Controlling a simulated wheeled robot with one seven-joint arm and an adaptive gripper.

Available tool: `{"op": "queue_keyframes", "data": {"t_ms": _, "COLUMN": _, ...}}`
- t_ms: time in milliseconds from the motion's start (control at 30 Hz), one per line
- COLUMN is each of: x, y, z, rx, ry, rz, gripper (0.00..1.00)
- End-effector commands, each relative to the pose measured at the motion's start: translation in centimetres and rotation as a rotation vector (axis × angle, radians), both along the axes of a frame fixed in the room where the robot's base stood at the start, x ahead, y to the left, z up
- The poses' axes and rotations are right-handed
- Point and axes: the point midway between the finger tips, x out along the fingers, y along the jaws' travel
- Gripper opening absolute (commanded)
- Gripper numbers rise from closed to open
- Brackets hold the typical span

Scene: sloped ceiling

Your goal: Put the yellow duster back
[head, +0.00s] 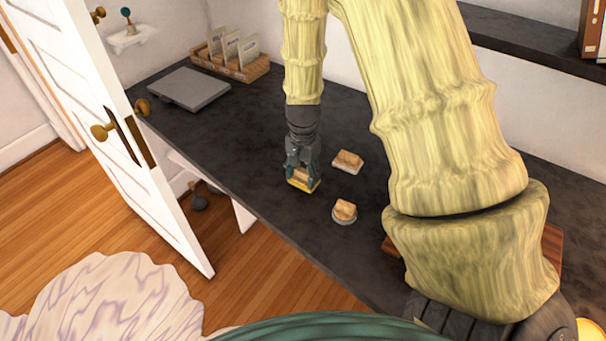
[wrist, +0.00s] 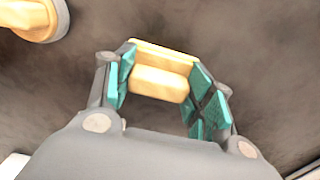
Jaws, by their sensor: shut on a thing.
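The yellow duster (head: 304,186) has a yellow base and a wooden grip on top. My gripper (head: 302,173) is shut on its grip from above, and the duster is at or just above the dark counter; I cannot tell if it touches. In the wrist view the duster (wrist: 160,82) sits between the teal finger pads of my gripper (wrist: 162,68). A second duster with a pale base (head: 347,162) lies to its right. A third duster with a grey base (head: 344,212) lies nearer, to the lower right.
The dark counter (head: 265,135) has free room left of and behind my gripper. A grey slab (head: 188,88) and a wooden rack with cards (head: 247,72) stand at its far left end. A white door (head: 110,120) stands open beside the counter. A wooden board (head: 391,246) is partly hidden by my arm.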

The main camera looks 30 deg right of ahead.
Motion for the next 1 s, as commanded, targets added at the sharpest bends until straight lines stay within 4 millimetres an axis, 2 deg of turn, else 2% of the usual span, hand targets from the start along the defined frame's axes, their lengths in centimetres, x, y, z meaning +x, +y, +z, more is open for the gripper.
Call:
{"op": "queue_keyframes", "data": {"t_ms": 133, "x": 0.0, "y": 0.0, "z": -1.0, "rx": 0.001, "ry": 0.000, "rz": 0.000, "gripper": 0.31}}
{"op": "queue_keyframes", "data": {"t_ms": 500, "x": 0.0, "y": 0.0, "z": -1.4, "rx": 0.001, "ry": 0.000, "rz": 0.000, "gripper": 0.31}}
{"op": "queue_keyframes", "data": {"t_ms": 533, "x": 0.0, "y": 0.0, "z": -1.4, "rx": 0.001, "ry": 0.000, "rz": 0.000, "gripper": 0.55}}
{"op": "queue_keyframes", "data": {"t_ms": 633, "x": 0.0, "y": 0.0, "z": -1.4, "rx": 0.000, "ry": 0.000, "rz": 0.000, "gripper": 0.73}}
{"op": "queue_keyframes", "data": {"t_ms": 1000, "x": 0.0, "y": 0.0, "z": -1.2, "rx": 0.000, "ry": -0.001, "rz": 0.000, "gripper": 0.75}}
